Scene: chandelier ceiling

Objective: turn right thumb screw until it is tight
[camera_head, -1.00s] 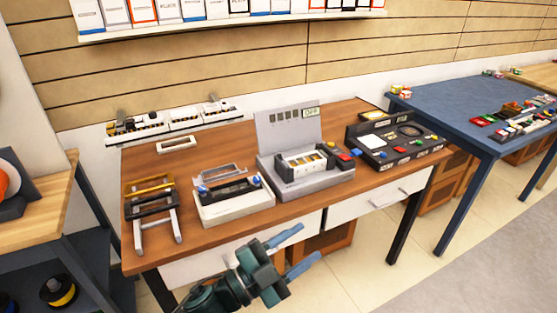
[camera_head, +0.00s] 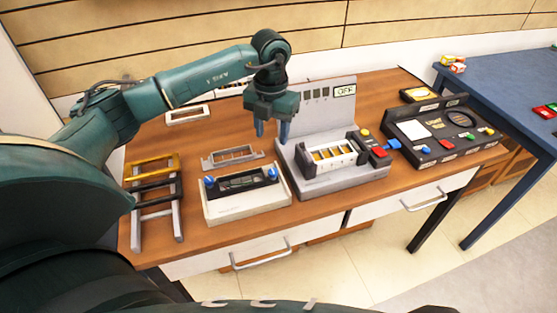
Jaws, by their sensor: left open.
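A white tray (camera_head: 225,213) on the wooden table holds a black device (camera_head: 243,183) with a blue thumb screw at each end. The right thumb screw (camera_head: 272,172) is at the device's right end, and the left thumb screw (camera_head: 210,181) at the other. My left gripper (camera_head: 271,132) points down with its two blue fingers apart and empty. In the picture it is above the right thumb screw and apart from it. The screw is not hidden. I cannot tell whether it is tight. My right gripper is not in view.
A grey fixture (camera_head: 328,185) with an upright panel reading "OFF" stands close on the right of the tray. A grey open frame (camera_head: 232,156) is behind the device. A rack (camera_head: 156,200) stands left, a black control panel (camera_head: 440,140) right.

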